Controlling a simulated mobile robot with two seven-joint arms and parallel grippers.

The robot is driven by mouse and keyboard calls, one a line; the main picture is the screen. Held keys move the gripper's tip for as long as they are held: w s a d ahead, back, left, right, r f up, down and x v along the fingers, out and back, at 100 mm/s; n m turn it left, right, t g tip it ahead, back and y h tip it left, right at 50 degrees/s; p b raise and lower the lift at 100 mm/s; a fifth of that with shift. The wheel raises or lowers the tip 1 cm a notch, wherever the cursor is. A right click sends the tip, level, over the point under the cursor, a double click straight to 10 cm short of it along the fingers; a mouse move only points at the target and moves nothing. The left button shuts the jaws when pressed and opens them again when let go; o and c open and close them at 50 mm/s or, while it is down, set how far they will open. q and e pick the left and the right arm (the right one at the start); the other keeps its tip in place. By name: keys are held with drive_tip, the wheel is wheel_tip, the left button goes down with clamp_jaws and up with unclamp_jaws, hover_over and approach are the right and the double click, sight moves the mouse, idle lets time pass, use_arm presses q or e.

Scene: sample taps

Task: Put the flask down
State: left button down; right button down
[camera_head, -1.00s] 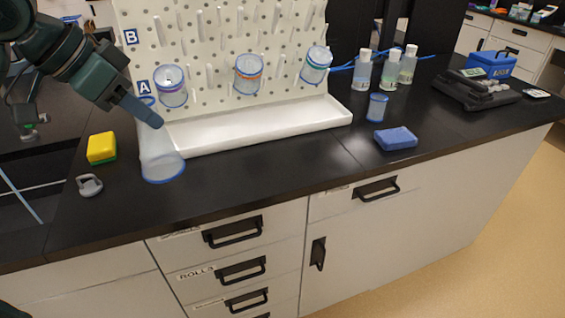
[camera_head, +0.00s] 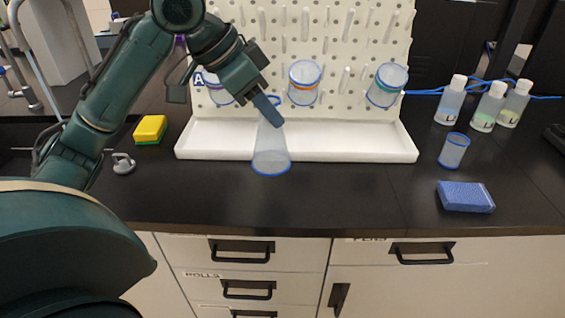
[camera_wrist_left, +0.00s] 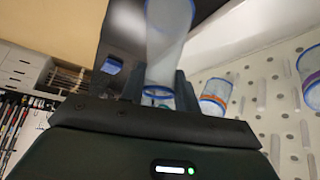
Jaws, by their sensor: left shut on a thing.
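The flask (camera_head: 271,155) is clear and conical, with a blue line around its wide base and a narrow neck. In the head view it is upright in front of the white tray's front wall, left of the tray's middle. I cannot tell whether its base touches the counter (camera_head: 330,198). My left gripper (camera_head: 269,112) is shut on its neck from above left, and a finger hides part of it. In the left wrist view the flask (camera_wrist_left: 168,42) stands out between the fingers (camera_wrist_left: 160,92). My right gripper is not in view.
The white tray (camera_head: 345,150) lies under a pegboard (camera_head: 340,85) with several hanging vessels. A yellow-green sponge (camera_head: 150,129) and a grey ring-like item (camera_head: 123,163) lie left. A blue sponge (camera_head: 465,197), small beaker (camera_head: 454,150) and bottles (camera_head: 488,106) are right. The front counter is clear.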

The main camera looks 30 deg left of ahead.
sight(258, 132)
use_arm(q)
wheel_tip(258, 132, down, 7)
drive_tip(key=shift+r+b, duration=0.1)
drive_tip(key=shift+b, duration=0.9)
drive_tip(key=c, duration=1)
unclamp_jaws()
drive_tip(key=shift+c, duration=0.2)
drive_tip(key=p+v, duration=0.1)
drive_tip(key=v, duration=1.1)
drive_tip(key=shift+p, duration=0.35)
